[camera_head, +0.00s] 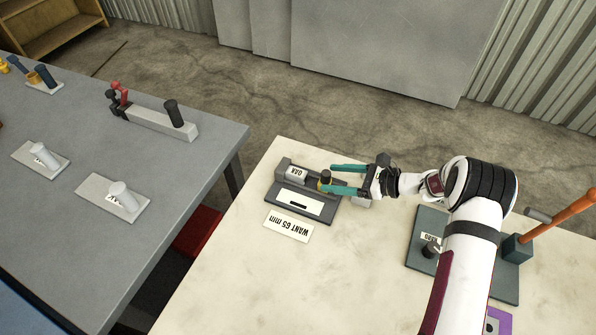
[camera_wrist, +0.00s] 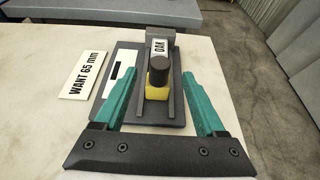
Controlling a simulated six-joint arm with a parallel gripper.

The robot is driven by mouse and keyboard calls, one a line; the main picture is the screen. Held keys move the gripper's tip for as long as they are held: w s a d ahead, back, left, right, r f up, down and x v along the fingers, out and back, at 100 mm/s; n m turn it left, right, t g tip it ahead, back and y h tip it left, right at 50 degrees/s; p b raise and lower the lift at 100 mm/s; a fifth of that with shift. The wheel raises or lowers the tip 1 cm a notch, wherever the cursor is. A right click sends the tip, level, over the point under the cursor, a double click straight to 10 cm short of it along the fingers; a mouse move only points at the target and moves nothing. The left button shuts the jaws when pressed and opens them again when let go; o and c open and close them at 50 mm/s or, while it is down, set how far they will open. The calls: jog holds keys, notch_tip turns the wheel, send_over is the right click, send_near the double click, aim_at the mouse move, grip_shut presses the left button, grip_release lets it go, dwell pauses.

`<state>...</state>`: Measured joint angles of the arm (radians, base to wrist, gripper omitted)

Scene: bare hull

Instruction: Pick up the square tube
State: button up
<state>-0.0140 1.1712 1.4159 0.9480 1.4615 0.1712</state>
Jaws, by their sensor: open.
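No part is plainly a hollow square tube. A grey square-section piece labelled OAK (camera_wrist: 158,42) lies in the dark grey fixture (camera_wrist: 125,104) on the pale table; I cannot tell whether it is hollow. It also shows in the head view (camera_head: 297,172). In front of it, in the same channel, is a yellow block (camera_wrist: 158,93) with a black knob (camera_wrist: 159,70). My gripper (camera_wrist: 159,80) is open, with its teal fingers apart on either side of the knob and yellow block. In the head view my gripper (camera_head: 331,179) reaches in from the right.
A card reading WANT 65 mm (camera_wrist: 82,75) lies beside the fixture. A dark green plate (camera_head: 428,225) and an orange-handled lever (camera_head: 562,220) are at the right. The grey table (camera_head: 75,120) at left holds several fixtures. The pale table's front is clear.

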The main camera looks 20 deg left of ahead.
aim_at(306, 175)
jog(key=x, duration=0.9)
jog(key=shift+r, duration=0.2)
grip_shut()
